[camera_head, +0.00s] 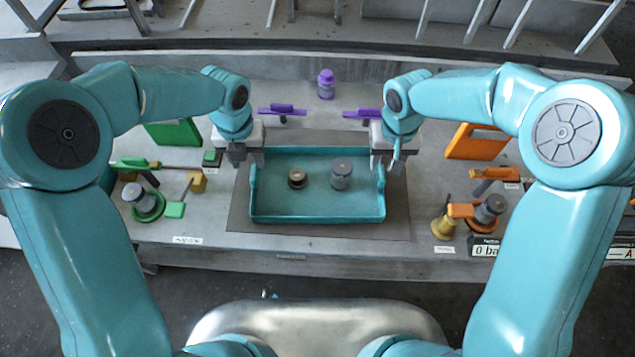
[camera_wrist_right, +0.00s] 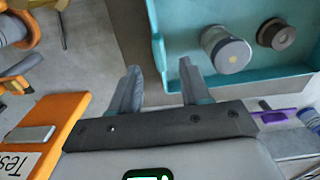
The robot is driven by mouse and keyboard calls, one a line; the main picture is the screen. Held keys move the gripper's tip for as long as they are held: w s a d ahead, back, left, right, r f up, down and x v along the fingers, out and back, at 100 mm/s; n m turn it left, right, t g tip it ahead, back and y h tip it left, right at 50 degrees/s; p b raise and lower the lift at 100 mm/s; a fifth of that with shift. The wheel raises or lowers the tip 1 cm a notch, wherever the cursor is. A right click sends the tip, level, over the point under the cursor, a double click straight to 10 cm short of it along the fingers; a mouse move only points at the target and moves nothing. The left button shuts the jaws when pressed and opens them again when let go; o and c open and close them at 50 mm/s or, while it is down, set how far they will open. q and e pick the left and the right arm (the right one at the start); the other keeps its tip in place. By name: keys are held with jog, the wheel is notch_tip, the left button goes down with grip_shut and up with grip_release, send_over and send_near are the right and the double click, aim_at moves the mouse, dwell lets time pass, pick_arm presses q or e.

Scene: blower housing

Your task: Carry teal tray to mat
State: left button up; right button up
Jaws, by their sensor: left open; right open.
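The teal tray (camera_head: 318,208) lies flat on the dark grey mat (camera_head: 397,225) in the middle of the table. A grey cylinder (camera_head: 341,174) and a small brown knob-like part (camera_head: 297,179) stand in it; the right wrist view shows the tray (camera_wrist_right: 158,52), the cylinder (camera_wrist_right: 226,50) and the brown part (camera_wrist_right: 276,34). My left gripper (camera_head: 246,160) is open at the tray's left end, near its rim. My right gripper (camera_head: 387,163) is open at the right end. In the right wrist view its fingers (camera_wrist_right: 160,85) are apart and empty, beside the tray's wall.
Green parts (camera_head: 174,133) lie to the left and orange parts (camera_head: 475,141) to the right. Purple pieces (camera_head: 326,84) stand behind. A brass part (camera_head: 444,227) stands near the front right. The mat's front strip is clear.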

aim_at(253, 173)
pick_arm(q)
notch_tip(253, 173, down, 5)
jog(key=shift+w, duration=0.15)
pick_arm(e)
notch_tip(253, 173, down, 5)
jog(key=shift+w, duration=0.15)
pick_arm(q)
jog(key=shift+f, duration=0.65)
pick_arm(e)
jog(key=shift+f, duration=0.65)
pick_arm(q)
jog(key=shift+f, duration=0.35)
pick_arm(e)
jog(key=shift+f, duration=0.4)
pick_arm(q)
jog(key=shift+r, duration=0.1)
jog(key=shift+c, duration=0.9)
pick_arm(e)
jog(key=shift+r, duration=0.1)
jog(key=shift+c, duration=0.9)
pick_arm(q)
grip_shut()
pick_arm(e)
grip_shut()
